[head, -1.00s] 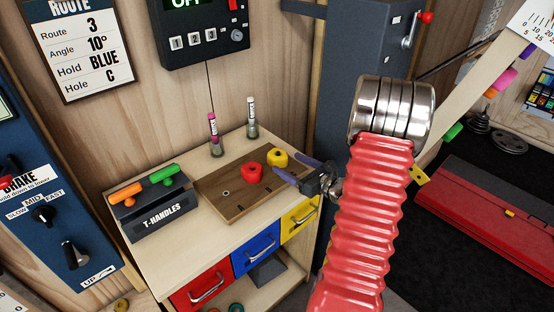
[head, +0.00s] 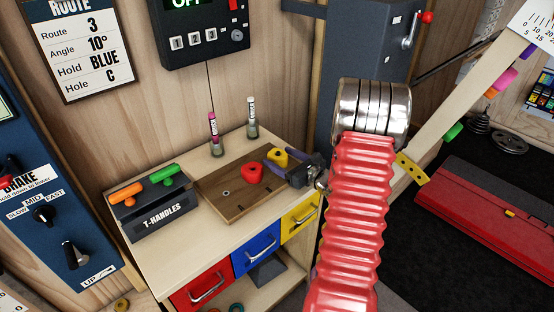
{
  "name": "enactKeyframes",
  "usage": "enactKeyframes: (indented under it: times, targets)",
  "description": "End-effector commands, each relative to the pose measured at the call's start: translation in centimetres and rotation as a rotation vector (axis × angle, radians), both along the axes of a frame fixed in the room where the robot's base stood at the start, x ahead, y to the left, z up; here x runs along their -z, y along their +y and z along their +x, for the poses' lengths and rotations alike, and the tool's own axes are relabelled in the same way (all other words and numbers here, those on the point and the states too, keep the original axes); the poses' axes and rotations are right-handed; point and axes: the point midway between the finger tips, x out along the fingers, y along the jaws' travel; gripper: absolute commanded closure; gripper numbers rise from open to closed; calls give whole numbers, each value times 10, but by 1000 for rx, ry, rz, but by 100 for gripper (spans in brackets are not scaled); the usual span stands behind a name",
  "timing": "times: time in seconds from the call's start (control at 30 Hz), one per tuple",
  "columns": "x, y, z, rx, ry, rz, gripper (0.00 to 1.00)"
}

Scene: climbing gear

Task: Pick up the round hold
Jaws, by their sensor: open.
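A yellow hold (head: 277,157) with a rounded outline and a dark centre hole sits at the back right of the wooden tray (head: 228,207). A red hold (head: 251,174), more angular in outline, lies to its left and nearer. My gripper (head: 275,156) is open, with its purple fingers reaching from the right to the yellow hold. One finger shows on the near side and the other towards the right of it. The fingers partly cover the yellow hold, and I cannot tell whether they touch it.
The tray lies on a wooden cabinet (head: 222,240) with red, blue and yellow drawers. A T-handles box (head: 160,222) stands at the left. Two small bottles, one pink-topped (head: 213,128) and one white-topped (head: 252,115), stand behind the tray. The tray's front is mostly bare.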

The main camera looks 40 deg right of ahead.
Motion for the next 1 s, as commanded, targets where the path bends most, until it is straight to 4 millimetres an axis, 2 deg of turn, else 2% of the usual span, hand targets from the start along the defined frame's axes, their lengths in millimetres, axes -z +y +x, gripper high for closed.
enactKeyframes:
  times: [0.23, 0.9, 1.0]
  targets:
    - [0, 0, 0, 0, 0, 0, 30]
    - [0, 0, 0, 0, 0, 0, 77]
    - [0, 0, 0, 0, -1, -1, 78]
